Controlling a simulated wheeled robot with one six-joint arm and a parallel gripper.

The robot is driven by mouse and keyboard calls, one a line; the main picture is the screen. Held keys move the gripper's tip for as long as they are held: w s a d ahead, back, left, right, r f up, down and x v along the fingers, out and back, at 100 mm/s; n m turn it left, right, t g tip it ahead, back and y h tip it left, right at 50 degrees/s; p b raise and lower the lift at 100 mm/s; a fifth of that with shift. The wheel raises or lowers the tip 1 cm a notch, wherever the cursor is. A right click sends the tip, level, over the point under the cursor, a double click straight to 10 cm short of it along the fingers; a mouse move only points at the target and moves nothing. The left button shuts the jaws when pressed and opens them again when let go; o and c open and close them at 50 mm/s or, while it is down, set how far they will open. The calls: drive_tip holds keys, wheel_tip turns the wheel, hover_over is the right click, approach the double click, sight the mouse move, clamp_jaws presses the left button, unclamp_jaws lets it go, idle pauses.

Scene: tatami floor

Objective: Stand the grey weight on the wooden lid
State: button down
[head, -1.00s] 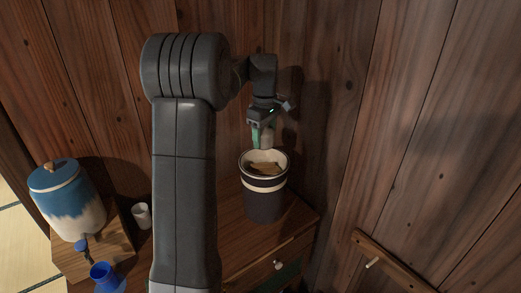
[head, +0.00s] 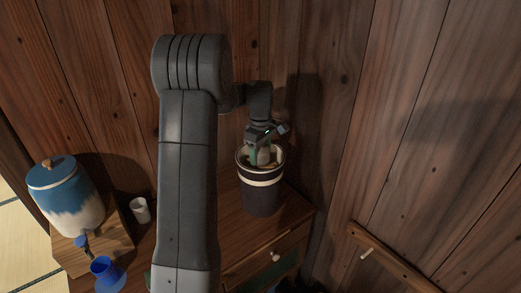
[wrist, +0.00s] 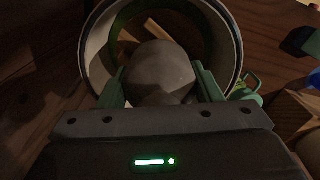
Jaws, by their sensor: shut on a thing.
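My gripper (head: 263,156) points down into the mouth of a dark crock (head: 262,198) with cream bands. In the wrist view my gripper (wrist: 160,92) is shut on the rounded grey weight (wrist: 160,72), with one green finger on each side. The weight is inside or just above the crock's pale rim (wrist: 236,55), near its middle. The wooden lid inside the crock is mostly hidden by the weight and in shadow. I cannot tell whether the weight touches it.
The crock stands on a wooden cabinet (head: 290,229) close to the plank wall. At left are a blue and white jar (head: 68,198) on a wooden stand, a white cup (head: 140,209) and a blue vessel (head: 105,275). A wall rail (head: 388,262) is at right.

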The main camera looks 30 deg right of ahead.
drive_tip(key=shift+f, duration=0.2)
drive_tip(key=shift+c, duration=2.2)
unclamp_jaws()
wheel_tip(320, 180, up, 12)
drive_tip(key=shift+r+b, duration=0.25)
drive_tip(key=shift+b, duration=0.4)
